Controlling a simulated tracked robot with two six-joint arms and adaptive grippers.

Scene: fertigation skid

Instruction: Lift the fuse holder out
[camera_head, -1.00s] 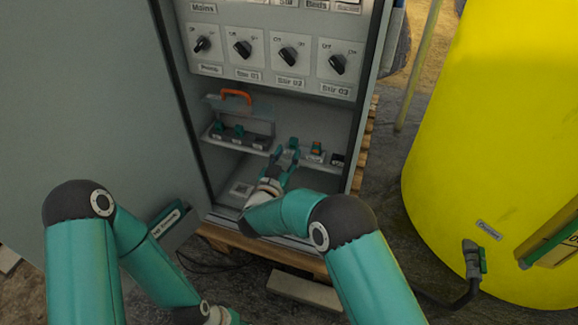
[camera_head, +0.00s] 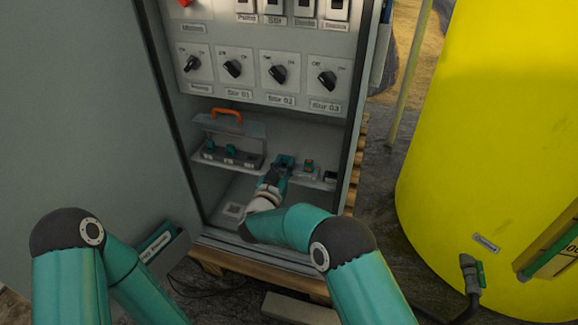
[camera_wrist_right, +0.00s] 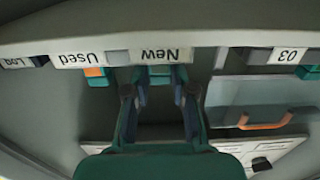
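A small teal block (camera_wrist_right: 160,74), possibly a fuse holder, sits under the shelf label "New" in the right wrist view. My right gripper (camera_wrist_right: 159,92) points at it with its fingers apart on either side; I cannot tell if they touch it. Teal holders (camera_head: 231,150) stand in that tray. An orange-topped teal piece (camera_head: 309,164) sits right of the gripper, by the label "Used" (camera_wrist_right: 80,59). My left gripper is out of view.
A clear lid with an orange handle (camera_head: 227,113) stands raised behind the tray. The shelf lies inside a grey cabinet, under a panel of rotary switches (camera_head: 278,74). The open door (camera_head: 75,110) is at left. A yellow tank (camera_head: 480,130) stands at right.

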